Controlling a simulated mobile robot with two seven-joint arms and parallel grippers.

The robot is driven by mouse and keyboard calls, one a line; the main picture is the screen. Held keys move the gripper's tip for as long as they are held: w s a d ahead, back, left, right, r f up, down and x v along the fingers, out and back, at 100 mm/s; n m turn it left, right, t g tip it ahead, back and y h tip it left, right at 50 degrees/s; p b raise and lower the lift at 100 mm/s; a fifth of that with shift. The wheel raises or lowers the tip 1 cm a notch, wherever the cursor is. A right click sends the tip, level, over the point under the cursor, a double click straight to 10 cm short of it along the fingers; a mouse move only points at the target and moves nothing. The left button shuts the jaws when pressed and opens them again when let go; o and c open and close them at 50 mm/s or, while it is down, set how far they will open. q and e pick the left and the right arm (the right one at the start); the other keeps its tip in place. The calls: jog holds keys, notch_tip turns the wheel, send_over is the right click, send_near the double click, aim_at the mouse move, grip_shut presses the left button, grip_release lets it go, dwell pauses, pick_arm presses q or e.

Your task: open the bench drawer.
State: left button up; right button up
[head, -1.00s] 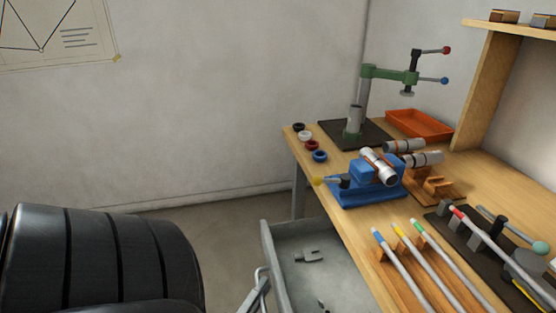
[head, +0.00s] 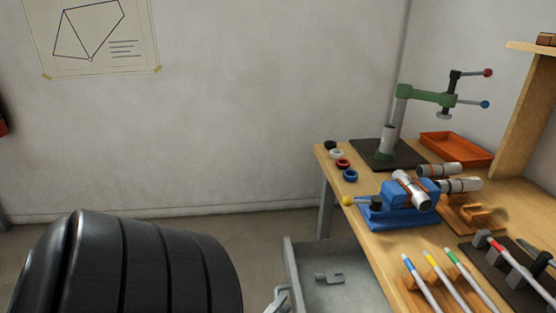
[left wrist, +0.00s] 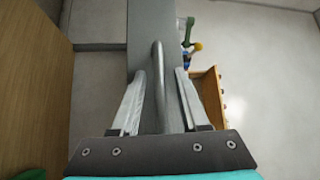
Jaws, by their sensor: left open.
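The bench drawer (head: 350,268) stands pulled out from under the wooden bench top, and its grey inside shows in the head view. A small grey forked part (head: 329,278) lies in it. In the left wrist view the drawer's grey bar handle (left wrist: 158,85) runs between the two fingers of my left gripper (left wrist: 160,78). The fingers are open, one on each side of the bar, with gaps visible. In the head view only a bit of my left gripper (head: 278,300) shows at the bottom edge, beside the drawer front. My right gripper is not in view.
The bench top (head: 385,243) carries a blue fixture (head: 395,215), a green-armed press (head: 425,95), an orange tray (head: 455,148), several coloured rings and colour-tipped rods. My black arm link fills the lower left. Floor left of the drawer looks clear.

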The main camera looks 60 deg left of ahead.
pick_arm(q)
jog(key=shift+s, duration=0.1)
jog(key=v, duration=1.5)
jog(key=shift+b, duration=0.35)
jog(key=w+d+f+n+g+h, duration=0.3)
jog(key=d+f+g, duration=0.15)
jog(key=f, duration=0.65)
jog(key=w+d+f+n+g+h, duration=0.25)
jog(key=d+f, duration=0.25)
jog(key=f, duration=0.6)
jog(key=s+f+n+g+h, duration=0.2)
jog(key=s+f+n+g, duration=0.2)
jog(key=s+f+g, duration=0.5)
jog(key=shift+d+f+g, duration=0.4)
jog(key=shift+f, duration=0.4)
